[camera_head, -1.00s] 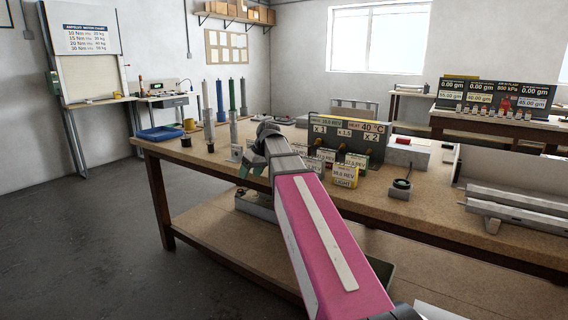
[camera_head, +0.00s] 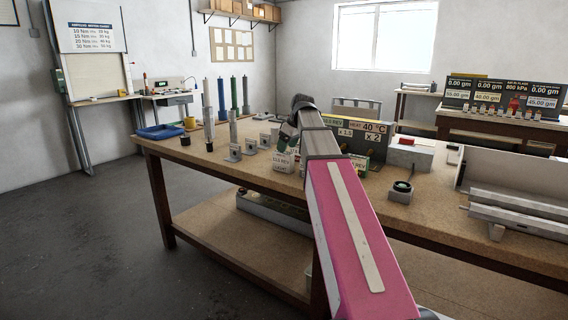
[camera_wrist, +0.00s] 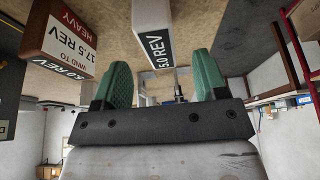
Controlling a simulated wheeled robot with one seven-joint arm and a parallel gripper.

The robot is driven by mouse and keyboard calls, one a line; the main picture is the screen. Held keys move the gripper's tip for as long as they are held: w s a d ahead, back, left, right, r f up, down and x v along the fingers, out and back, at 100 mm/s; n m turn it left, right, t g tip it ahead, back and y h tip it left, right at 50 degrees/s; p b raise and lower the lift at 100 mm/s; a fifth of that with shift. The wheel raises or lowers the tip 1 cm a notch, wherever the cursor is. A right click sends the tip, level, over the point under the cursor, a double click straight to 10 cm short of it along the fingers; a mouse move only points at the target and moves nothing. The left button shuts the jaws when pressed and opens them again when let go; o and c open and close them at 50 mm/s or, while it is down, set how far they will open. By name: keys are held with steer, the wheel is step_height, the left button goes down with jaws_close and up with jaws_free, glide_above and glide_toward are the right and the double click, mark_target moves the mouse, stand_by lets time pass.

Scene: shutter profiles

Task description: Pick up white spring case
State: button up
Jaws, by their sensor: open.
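Several slim upright tubes stand at the back left of the bench: a pale tube (camera_head: 207,96), a blue tube (camera_head: 221,96), a green tube (camera_head: 234,94) and a grey tube (camera_head: 245,94). The pale one looks closest to a white spring case, but I cannot be sure. My gripper (camera_head: 287,137) is over the bench, right of the tubes and apart from them. In the wrist view my gripper (camera_wrist: 162,63) has its green fingers spread with nothing clasped. A white block (camera_wrist: 150,20) marked with REV shows beyond the fingertips.
A red-and-white block (camera_wrist: 68,38) marked 17.5 REV HEAVY is left in the wrist view. A white labelled box (camera_head: 283,161) stands below my gripper in the head view. A blue tray (camera_head: 160,132) lies at the bench's left end.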

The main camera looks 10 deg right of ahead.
mark_target(283, 157)
steer(key=shift+x, duration=3.05)
steer(key=shift+s+d+f, duration=0.1)
steer(key=shift+s+d, duration=0.05)
steer(key=c, duration=1.1)
